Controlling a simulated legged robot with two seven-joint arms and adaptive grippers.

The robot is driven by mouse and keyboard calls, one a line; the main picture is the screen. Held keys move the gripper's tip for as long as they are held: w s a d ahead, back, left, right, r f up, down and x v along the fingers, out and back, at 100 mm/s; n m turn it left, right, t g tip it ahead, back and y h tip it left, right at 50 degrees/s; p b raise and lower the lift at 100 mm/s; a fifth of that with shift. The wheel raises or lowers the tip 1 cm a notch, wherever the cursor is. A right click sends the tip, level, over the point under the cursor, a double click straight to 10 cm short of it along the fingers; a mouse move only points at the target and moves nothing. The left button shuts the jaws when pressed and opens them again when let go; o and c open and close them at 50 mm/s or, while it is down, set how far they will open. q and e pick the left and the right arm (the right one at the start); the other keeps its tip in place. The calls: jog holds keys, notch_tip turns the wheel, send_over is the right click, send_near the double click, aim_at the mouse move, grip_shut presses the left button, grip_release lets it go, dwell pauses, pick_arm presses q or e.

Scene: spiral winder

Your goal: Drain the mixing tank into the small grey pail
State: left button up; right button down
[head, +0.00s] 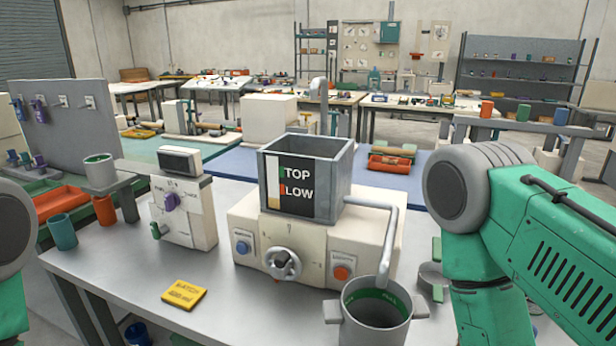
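The mixing tank (333,178) is an open square grey box with a "TOP"/"LOW" plate and an orange-and-white level strip. It stands on a cream base (305,240) with a blue button, a round handwheel (283,264) and an orange-red button. A bent outlet pipe (388,240) comes down from its right side over a grey two-handled pail (372,325) with a green band inside. A smaller grey cup-like container (101,175) sits on a raised stand at the left. Neither gripper is in view; only my arm links show at both sides.
A cream control box (184,210) with a purple knob stands left of the tank. A yellow card (184,294) lies at the table front. Teal (62,231) and orange (104,210) cups are at the left. The grey tabletop (120,262) has free room at the front left.

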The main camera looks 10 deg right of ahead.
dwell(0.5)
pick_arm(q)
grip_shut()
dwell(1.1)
